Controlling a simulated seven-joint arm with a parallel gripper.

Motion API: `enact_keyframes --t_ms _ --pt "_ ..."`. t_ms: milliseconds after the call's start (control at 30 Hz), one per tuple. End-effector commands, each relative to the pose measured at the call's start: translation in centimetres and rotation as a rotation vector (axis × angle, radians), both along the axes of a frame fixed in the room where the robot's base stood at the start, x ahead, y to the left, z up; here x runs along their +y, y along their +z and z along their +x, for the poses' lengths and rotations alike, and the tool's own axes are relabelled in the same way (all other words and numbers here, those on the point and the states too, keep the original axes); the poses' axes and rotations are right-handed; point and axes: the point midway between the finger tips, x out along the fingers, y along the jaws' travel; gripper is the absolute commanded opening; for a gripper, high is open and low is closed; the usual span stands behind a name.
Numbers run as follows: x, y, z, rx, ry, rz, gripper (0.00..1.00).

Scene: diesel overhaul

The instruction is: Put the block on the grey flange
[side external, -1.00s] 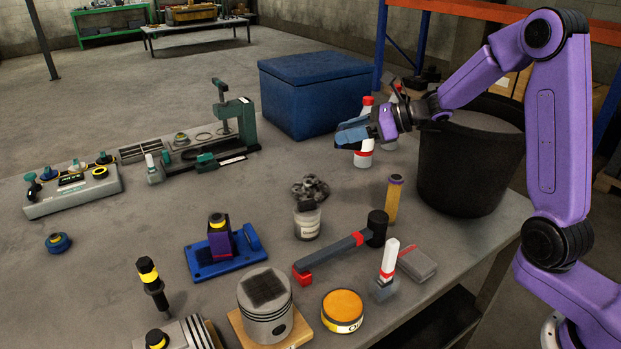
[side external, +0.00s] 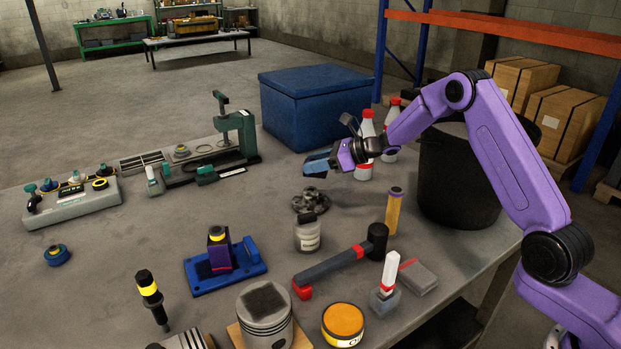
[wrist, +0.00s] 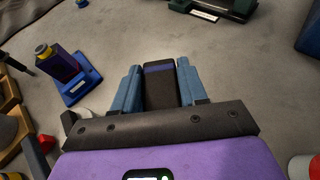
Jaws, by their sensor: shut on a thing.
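My gripper (side external: 320,163) is shut on a dark block with a blue stripe. The block (wrist: 160,85) sits between the blue fingers in the wrist view. In the side view the fingers mostly hide it. A dark grey lobed part (side external: 310,200), which looks like the grey flange, lies flat on the table behind a small labelled jar. My gripper is above the table, a little behind and to the right of this part, with a gap between them. I cannot make out the flange in the wrist view.
A jar (side external: 308,236) stands just in front of the flange, and a yellow cylinder (side external: 394,211) to its right. A hammer (side external: 340,260) lies in front. Bottles (side external: 366,140) and a black bucket (side external: 455,180) stand near my arm. The table left of the flange is clear.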

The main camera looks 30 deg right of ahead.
Motion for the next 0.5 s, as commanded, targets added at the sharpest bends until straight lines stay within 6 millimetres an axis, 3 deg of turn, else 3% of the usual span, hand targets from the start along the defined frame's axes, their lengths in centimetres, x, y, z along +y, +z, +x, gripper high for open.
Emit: enact_keyframes --t_ms 100,367,500 --pt "0.1 -1.3 1.1 0.000 -0.001 0.001 0.09" --pt "0.2 -2.6 2.2 -0.001 -0.001 0.000 0.09" --pt "0.2 -4.6 2.2 0.003 -0.001 0.001 0.09"
